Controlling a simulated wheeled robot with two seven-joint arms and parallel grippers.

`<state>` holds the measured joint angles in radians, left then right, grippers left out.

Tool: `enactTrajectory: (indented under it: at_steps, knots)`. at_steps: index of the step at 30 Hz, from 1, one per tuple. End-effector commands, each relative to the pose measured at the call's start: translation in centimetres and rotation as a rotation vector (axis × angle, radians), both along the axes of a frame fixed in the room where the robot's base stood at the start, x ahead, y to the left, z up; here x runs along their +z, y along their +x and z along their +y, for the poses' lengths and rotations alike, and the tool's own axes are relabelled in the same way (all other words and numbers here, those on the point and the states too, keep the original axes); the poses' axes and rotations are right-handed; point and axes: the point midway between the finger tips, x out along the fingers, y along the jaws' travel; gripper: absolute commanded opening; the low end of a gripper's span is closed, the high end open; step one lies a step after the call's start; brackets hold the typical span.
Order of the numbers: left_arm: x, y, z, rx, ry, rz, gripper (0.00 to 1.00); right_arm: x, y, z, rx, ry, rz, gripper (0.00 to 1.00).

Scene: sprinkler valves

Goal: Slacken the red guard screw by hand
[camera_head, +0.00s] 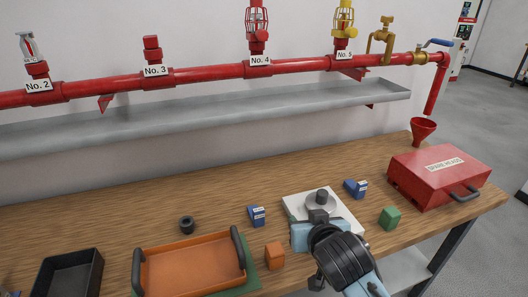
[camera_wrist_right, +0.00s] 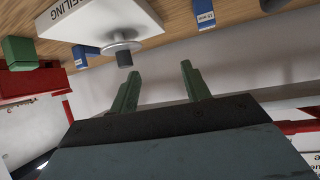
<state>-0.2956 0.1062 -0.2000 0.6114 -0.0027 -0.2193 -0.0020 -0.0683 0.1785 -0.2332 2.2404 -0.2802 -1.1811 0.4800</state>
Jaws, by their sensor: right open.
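The No. 4 sprinkler on the red pipe wears a red cage guard (camera_head: 257,20), with its top cut off by the head view's upper edge. I cannot make out a separate screw on it. My right gripper (camera_wrist_right: 158,72) is open with nothing between its green fingers. In the head view it is low over the front of the bench, by the white ceiling block, well below and in front of the pipe. My left gripper is not in view.
The white block (camera_head: 347,214) carries a disc with a dark knob (camera_head: 321,196). Blue blocks, a green block (camera_head: 390,217) and an orange block (camera_head: 275,254) stand nearby. A red case (camera_head: 440,175) is at right, an orange tray (camera_head: 190,266) at left. A grey trough (camera_head: 200,118) runs below the pipe.

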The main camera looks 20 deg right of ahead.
Motion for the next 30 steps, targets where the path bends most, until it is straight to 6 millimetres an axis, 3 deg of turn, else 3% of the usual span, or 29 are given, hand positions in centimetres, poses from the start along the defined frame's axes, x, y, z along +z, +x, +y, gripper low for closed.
enactTrajectory:
  at_steps: [1,3,6,9,12,15,18,23,30]
  knots:
    - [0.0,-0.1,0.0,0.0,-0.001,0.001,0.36,2.9,2.7,0.1,-0.014,0.009,-0.108,0.47]
    - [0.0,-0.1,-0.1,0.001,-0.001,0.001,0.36,7.2,6.1,0.3,-0.032,0.032,-0.264,0.47]
    - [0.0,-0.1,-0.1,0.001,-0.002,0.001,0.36,14.1,10.0,0.8,-0.031,0.068,-0.491,0.47]
    - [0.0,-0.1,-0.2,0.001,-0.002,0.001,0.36,20.2,12.4,1.6,-0.007,0.101,-0.675,0.47]
    - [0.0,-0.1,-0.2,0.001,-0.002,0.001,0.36,24.8,13.6,2.3,0.023,0.124,-0.807,0.47]
    - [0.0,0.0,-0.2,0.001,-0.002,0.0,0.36,27.7,14.2,2.8,0.05,0.139,-0.886,0.47]
    - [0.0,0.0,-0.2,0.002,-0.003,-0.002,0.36,29.1,14.5,3.0,0.063,0.146,-0.922,0.47]
    - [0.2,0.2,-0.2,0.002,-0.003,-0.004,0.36,29.9,15.9,3.0,0.065,0.147,-0.931,0.47]
    - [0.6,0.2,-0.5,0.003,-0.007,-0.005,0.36,31.5,19.8,2.6,0.063,0.145,-0.928,0.47]
